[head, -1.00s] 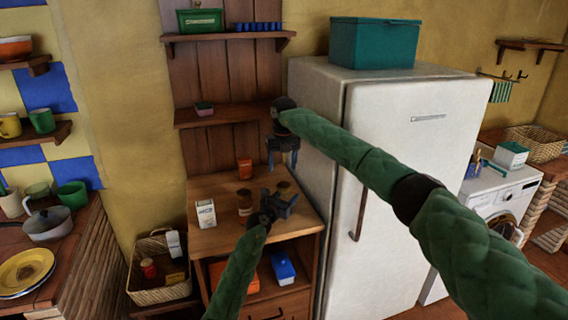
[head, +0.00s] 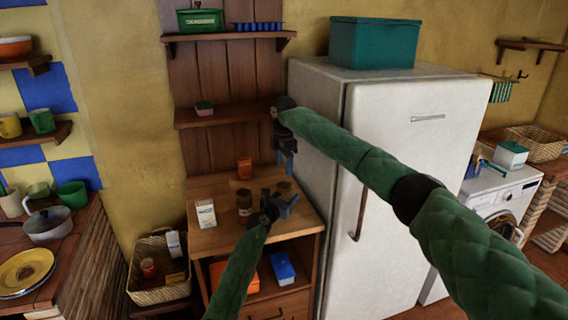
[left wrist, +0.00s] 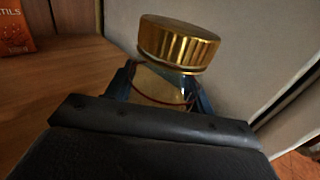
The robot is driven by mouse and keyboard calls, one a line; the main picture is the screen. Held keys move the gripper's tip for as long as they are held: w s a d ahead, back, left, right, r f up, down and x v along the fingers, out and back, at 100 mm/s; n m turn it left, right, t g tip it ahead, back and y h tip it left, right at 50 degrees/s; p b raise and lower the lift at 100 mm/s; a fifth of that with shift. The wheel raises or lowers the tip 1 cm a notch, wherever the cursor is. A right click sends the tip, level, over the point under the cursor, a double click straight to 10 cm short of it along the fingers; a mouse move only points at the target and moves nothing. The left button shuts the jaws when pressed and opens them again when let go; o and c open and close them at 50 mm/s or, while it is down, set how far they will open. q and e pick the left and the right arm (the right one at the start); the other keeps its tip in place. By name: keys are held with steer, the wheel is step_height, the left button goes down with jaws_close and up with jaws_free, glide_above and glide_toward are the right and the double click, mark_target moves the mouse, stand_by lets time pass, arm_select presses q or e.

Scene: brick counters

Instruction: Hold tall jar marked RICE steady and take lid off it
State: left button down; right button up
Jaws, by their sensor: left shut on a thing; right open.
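A glass jar with a ribbed gold lid (left wrist: 178,45) stands in the left wrist view; the lid sits on top of it. My left gripper (left wrist: 162,92) is shut around the jar's body (left wrist: 158,84), below the lid. In the head view the lid (head: 284,187) shows just above my left gripper (head: 279,202) at the right side of the wooden cabinet top. No label is readable on the jar, and its lower part is hidden by the gripper. My right gripper (head: 286,157) is open and empty, pointing down above the jar, apart from the lid.
On the cabinet top (head: 222,238), a brown jar (head: 244,201), an orange box (head: 245,168) and a white carton (head: 206,213) stand left of the held jar. The white fridge (head: 390,150) rises close on the right. A shelf (head: 225,115) hangs behind.

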mark_target(284, 185)
steer(key=shift+f+m, duration=0.1)
steer(key=shift+m, duration=0.6)
steer(key=shift+f, duration=3.95)
steer(key=c, duration=1)
